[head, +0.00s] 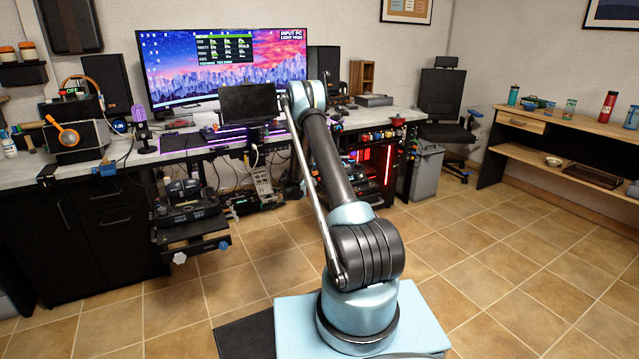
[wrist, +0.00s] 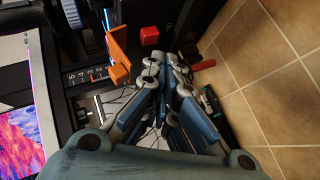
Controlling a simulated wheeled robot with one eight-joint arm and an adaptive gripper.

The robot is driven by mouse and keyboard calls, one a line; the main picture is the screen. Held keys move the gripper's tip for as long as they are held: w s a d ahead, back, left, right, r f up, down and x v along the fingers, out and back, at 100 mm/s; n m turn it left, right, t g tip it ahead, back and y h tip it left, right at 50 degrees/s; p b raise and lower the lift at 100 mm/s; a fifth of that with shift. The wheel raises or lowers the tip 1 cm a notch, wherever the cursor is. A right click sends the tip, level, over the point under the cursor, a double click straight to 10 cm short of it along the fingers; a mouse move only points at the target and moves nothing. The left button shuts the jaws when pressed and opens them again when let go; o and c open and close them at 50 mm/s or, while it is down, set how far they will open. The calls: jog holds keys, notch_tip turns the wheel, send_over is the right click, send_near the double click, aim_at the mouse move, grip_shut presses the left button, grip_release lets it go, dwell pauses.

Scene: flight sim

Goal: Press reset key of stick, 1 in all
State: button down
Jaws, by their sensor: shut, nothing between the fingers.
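My gripper (wrist: 168,62) is shut and empty in the wrist view. Its fingertips are close to a red square block (wrist: 149,36), which sits just above and left of them in the picture; I cannot tell if they touch. I cannot tell whether this block is the stick's reset key, and no lettering on it is readable. In the head view a dark control unit (head: 188,205) with white lettering hangs low at the desk's front. The stick itself is not clearly identifiable. My gripper's end is hidden in the head view.
An orange bracket (wrist: 117,58) and a numbered scale (wrist: 88,76) lie left of my fingers. A red-ended part (wrist: 203,65) is to their right. The desk (head: 180,145) carries a large monitor (head: 225,65) and a small dark screen (head: 248,103). Tiled floor (head: 500,260) is clear at right.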

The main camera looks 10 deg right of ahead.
jog(key=shift+a, duration=0.1)
jog(key=a, duration=0.1)
jog(key=s+a, duration=0.1)
jog(key=a, duration=0.2)
jog(key=shift+s+a, duration=0.3)
dwell(0.4)
dwell(0.5)
